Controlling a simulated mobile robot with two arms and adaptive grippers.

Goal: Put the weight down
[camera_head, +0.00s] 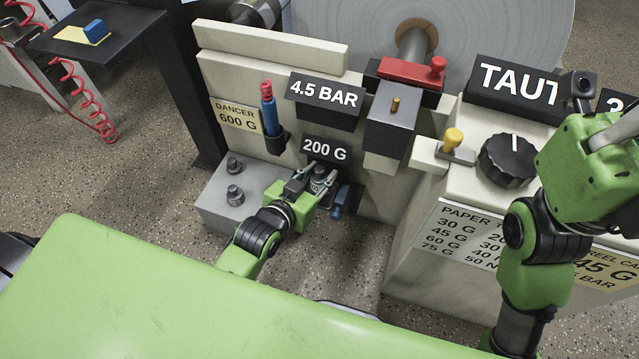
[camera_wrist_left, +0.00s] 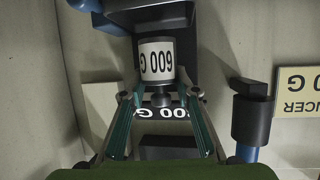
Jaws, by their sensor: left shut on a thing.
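My left gripper (camera_head: 316,182) is low in front of the machine, just below the 200 G sign (camera_head: 325,149). In the left wrist view its fingers (camera_wrist_left: 162,97) are shut on the dark neck of a weight (camera_wrist_left: 156,57), a pale cylinder with an upside-down 600 G label. In the head view the weight is mostly hidden by the gripper. The weight sits over or close to a dark holder with a blue part (camera_head: 337,211); I cannot tell whether it touches.
Two grey weights stand on a grey block (camera_head: 210,208) left of the gripper. A yellow DANCER 600 G plate (camera_head: 236,114) and a blue-and-red tool (camera_head: 269,110) are above. A black knob (camera_head: 507,160) and a yellow-topped switch (camera_head: 454,140) are to the right.

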